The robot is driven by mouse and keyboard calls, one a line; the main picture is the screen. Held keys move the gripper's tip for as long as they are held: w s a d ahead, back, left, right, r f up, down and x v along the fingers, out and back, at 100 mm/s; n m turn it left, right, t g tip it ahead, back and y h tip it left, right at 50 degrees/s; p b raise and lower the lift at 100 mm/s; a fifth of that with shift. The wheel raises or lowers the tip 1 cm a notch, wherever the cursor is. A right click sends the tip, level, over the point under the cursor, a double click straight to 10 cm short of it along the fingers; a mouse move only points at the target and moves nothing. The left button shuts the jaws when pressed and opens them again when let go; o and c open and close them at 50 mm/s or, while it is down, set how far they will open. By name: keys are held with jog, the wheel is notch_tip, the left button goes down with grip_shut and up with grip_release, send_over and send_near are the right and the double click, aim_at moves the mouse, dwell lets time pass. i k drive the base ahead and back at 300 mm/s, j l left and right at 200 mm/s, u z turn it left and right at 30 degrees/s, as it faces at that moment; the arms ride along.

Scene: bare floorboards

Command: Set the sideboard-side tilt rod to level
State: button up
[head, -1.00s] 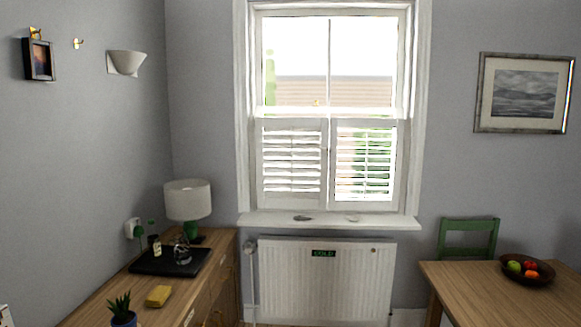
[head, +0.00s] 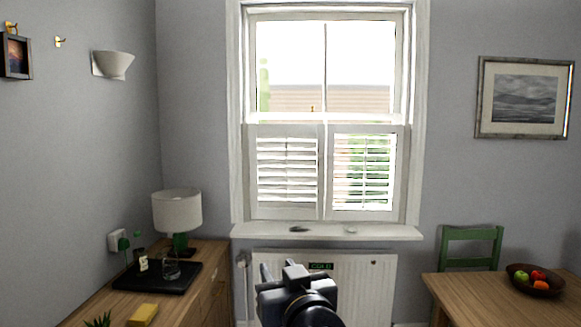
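The left shutter panel (head: 287,172), on the sideboard side, fills the lower left half of the window. Its slats look tilted and show mostly white, with thin bright gaps. Its tilt rod is too small to make out. The right shutter panel (head: 362,172) shows more of the outdoors between its slats. My gripper (head: 280,272) is at the bottom centre, in front of the radiator and below the window sill, apart from the shutters. It is seen from behind, so its opening cannot be made out.
The wooden sideboard (head: 215,262) stands at left with a lamp (head: 177,212), a black tray (head: 135,281) and a yellow sponge-like block (head: 142,315). The sill (head: 325,232) holds two small items. A table (head: 480,300) with a fruit bowl (head: 517,284) and a green chair (head: 470,240) are at right.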

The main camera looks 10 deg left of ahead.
aim_at(266, 143)
jog(key=i+j+z, duration=0.1)
jog(key=i+j, duration=0.25)
jog(key=i+j+z, duration=0.1)
jog(key=i+j, duration=0.3)
jog(key=i, duration=0.2)
jog(key=i+j+z, duration=0.1)
jog(key=i+j, duration=0.3)
jog(key=i+j+z, duration=0.15)
jog(key=i+j, duration=0.3)
jog(key=i+j+z, duration=0.1)
jog(key=i+j, duration=0.3)
jog(key=j, duration=0.15)
jog(key=i+j+z, duration=0.1)
jog(key=i+j, duration=0.3)
jog(key=i+j+z, duration=0.1)
jog(key=i+j, duration=0.25)
jog(key=j, duration=0.35)
